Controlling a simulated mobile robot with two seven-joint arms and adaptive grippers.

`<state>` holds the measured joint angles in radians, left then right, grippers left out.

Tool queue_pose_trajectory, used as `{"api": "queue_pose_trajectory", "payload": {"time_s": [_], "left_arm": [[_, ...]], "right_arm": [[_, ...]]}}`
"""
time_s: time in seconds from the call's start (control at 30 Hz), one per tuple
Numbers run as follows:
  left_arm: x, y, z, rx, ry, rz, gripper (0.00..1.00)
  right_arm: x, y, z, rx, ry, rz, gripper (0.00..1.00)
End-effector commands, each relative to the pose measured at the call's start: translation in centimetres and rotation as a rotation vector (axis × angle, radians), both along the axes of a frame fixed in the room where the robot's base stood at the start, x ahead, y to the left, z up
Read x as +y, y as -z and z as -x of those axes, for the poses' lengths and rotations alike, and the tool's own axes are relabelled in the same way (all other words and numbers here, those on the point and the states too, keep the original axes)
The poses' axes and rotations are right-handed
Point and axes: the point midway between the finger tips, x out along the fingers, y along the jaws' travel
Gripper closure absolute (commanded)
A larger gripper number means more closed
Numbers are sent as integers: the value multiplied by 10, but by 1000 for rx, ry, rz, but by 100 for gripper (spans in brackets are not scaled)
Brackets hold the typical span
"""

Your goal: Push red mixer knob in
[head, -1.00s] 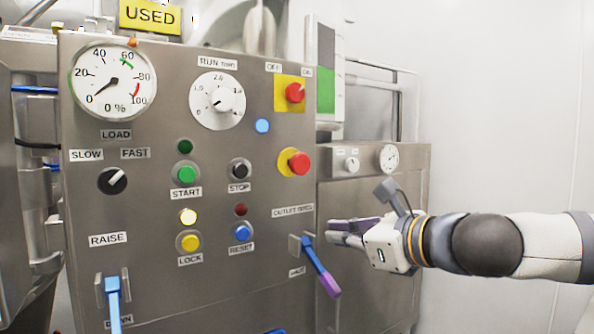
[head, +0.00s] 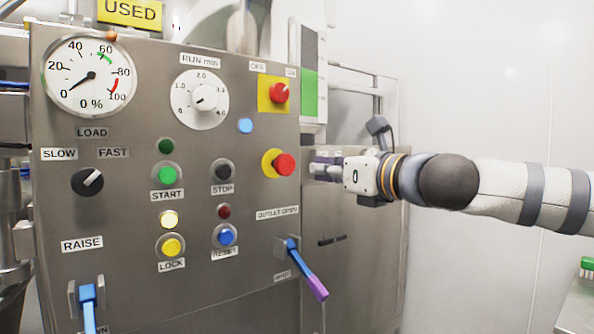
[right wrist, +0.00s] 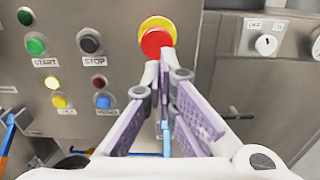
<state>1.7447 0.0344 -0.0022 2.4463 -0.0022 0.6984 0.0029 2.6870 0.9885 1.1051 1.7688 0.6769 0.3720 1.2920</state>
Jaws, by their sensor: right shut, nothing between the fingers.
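A round red mushroom knob (head: 284,164) on a yellow collar sticks out near the right edge of the steel control panel (head: 130,260). In the right wrist view the red knob (right wrist: 156,43) shows just beyond the fingertips. My right gripper (head: 315,170) is shut and empty, at about the knob's height and a little to its right. In the right wrist view its purple-padded fingers (right wrist: 167,76) point toward the knob; a small gap seems to lie between them, but contact cannot be told surely. My left gripper is not in view.
A red OFF/ON switch (head: 279,93) on a yellow plate sits above the knob. A blue lever with a purple end (head: 309,275) juts out below. START (head: 167,175), STOP and other buttons lie to the left. A lower steel cabinet stands behind my gripper.

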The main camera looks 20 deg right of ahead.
Motion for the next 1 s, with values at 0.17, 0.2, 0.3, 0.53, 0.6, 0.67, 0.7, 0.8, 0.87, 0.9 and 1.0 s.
{"api": "queue_pose_trajectory", "payload": {"time_s": [0.17, 0.2, 0.3, 0.53, 0.6, 0.67, 0.7, 0.8, 0.87, 0.9, 1.0], "left_arm": [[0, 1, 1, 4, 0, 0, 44], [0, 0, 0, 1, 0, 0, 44], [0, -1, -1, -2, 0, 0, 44], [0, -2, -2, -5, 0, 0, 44], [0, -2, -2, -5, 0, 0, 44], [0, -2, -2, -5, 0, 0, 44], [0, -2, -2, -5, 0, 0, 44], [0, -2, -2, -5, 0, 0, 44], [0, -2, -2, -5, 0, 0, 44], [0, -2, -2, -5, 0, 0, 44], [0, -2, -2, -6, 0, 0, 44]], "right_arm": [[14, 0, -36, 0, 0, 2, 100], [17, -1, -42, -2, -1, 2, 100], [21, -2, -56, -3, 0, 2, 100], [26, -2, -69, -3, -1, 1, 100], [26, -1, -70, -3, -1, 1, 100], [26, -1, -70, -3, -1, 1, 100], [26, -1, -70, -3, -1, 1, 100], [26, -1, -70, -3, -1, 1, 100], [26, -1, -70, -2, 0, 2, 100], [26, -1, -71, -3, -1, 1, 100], [28, -1, -75, -1, -1, 1, 100]]}}
